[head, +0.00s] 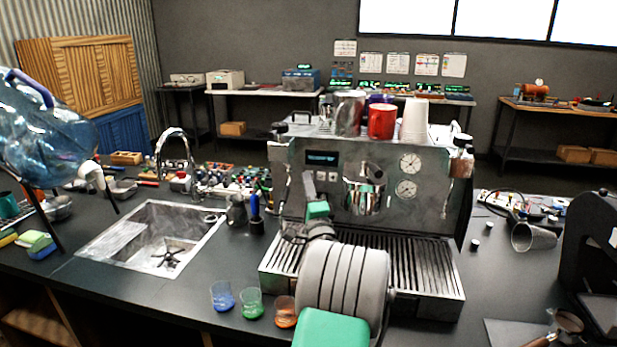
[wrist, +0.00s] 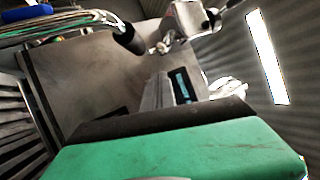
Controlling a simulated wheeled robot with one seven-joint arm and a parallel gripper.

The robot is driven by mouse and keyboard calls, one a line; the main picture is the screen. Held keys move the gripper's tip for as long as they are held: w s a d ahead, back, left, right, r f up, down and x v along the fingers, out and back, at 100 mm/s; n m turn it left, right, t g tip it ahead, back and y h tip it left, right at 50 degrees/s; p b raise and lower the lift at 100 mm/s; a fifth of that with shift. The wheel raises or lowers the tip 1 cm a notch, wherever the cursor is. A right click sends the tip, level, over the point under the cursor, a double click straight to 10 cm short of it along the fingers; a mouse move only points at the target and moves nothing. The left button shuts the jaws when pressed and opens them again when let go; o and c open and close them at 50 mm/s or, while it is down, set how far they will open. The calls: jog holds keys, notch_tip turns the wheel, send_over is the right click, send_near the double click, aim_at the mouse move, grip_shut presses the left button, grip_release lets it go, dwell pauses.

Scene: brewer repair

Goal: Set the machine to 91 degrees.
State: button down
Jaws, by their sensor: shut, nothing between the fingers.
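The espresso machine (head: 425,205) stands on the dark counter, with a steel front. Its small dark display (head: 321,158) with cyan characters is on the upper left of the front; the digits are too small to read. Two small square buttons (head: 327,176) sit just under it. My gripper (head: 310,182) is shut and empty, its tip in front of the panel by the left button; I cannot tell whether it touches. In the wrist view the lit display (wrist: 181,86) shows just beyond my fingers (wrist: 153,92), and the buttons are hidden.
A red mug (head: 382,122), steel jug (head: 349,113) and paper cups (head: 415,120) stand on the machine. Below is the slatted drip tray (head: 430,275). Three small coloured cups (head: 251,303) stand at the front edge. A sink (head: 150,238) is at left.

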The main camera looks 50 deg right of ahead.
jog(key=shift+w+d, duration=0.15)
jog(key=shift+d, duration=0.2)
dwell(0.3)
jog(key=shift+s+a+b, duration=0.35)
jog(key=shift+a, duration=0.45)
jog(key=shift+a, duration=0.1)
jog(key=a, duration=0.1)
jog(key=s+a+b, duration=0.1)
jog(key=a, duration=0.1)
jog(key=s+a+b, duration=0.1)
jog(key=shift+a, duration=0.2)
dwell(2.4)
